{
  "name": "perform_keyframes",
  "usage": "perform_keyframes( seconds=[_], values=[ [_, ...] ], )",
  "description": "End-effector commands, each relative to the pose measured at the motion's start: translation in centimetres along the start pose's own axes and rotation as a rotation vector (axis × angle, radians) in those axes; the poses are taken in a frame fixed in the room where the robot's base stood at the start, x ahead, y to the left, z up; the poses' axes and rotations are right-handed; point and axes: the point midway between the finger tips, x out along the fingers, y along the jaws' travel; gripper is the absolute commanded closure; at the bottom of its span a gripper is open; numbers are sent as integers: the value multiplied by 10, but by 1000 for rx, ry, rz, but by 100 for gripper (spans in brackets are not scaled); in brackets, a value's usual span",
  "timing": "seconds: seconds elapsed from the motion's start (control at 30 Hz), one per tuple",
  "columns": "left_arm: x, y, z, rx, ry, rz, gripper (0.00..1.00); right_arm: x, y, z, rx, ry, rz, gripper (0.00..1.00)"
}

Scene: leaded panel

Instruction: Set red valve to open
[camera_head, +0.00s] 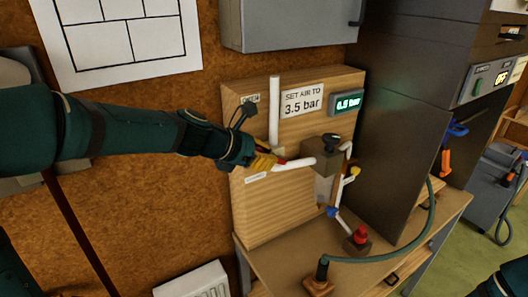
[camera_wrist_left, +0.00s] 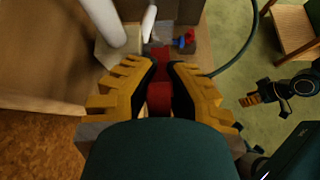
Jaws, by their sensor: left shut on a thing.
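The red valve (camera_head: 281,161) sits where white pipes meet on the wooden panel. Its handle points left, roughly level, and my left gripper (camera_head: 264,163) is around it. In the left wrist view the red handle (camera_wrist_left: 160,98) lies between the yellow fingers of my left gripper (camera_wrist_left: 160,85), which is shut on it. A small label (camera_head: 249,99), seemingly reading OPEN, is above, and another label (camera_head: 256,178), too blurred to read, is below. The gripper hides much of the valve. My right gripper (camera_wrist_left: 252,98) shows at the right of the left wrist view, away from the panel.
A sign (camera_head: 303,100) reads SET AIR TO 3.5 bar beside a lit display (camera_head: 347,104) reading about 0.5 bar. A regulator block with a black knob (camera_head: 328,140), a red button (camera_head: 361,236) and a green hose (camera_head: 415,240) are to the right. A grey cabinet (camera_head: 295,25) hangs above.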

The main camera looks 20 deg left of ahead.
Motion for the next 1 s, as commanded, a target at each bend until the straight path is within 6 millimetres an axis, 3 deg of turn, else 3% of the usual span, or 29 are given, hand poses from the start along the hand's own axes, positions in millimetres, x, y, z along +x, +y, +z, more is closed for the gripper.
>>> perform_keyframes(
  seconds=[0.7, 0.8, 0.83, 1.0],
  values=[
    [0, 0, 2, -1, 45, -10, 100, -2, -1, 0, -1, -1, 0, 53],
    [0, 0, 2, -1, 44, -10, 61, -2, -1, 0, 0, -1, 0, 53],
    [0, 0, 2, -1, 44, -10, 54, -2, -1, 0, 0, -1, 0, 53],
    [0, 0, 2, -1, 44, -10, 54, -2, -1, 0, 0, -1, 0, 53]
  ],
)
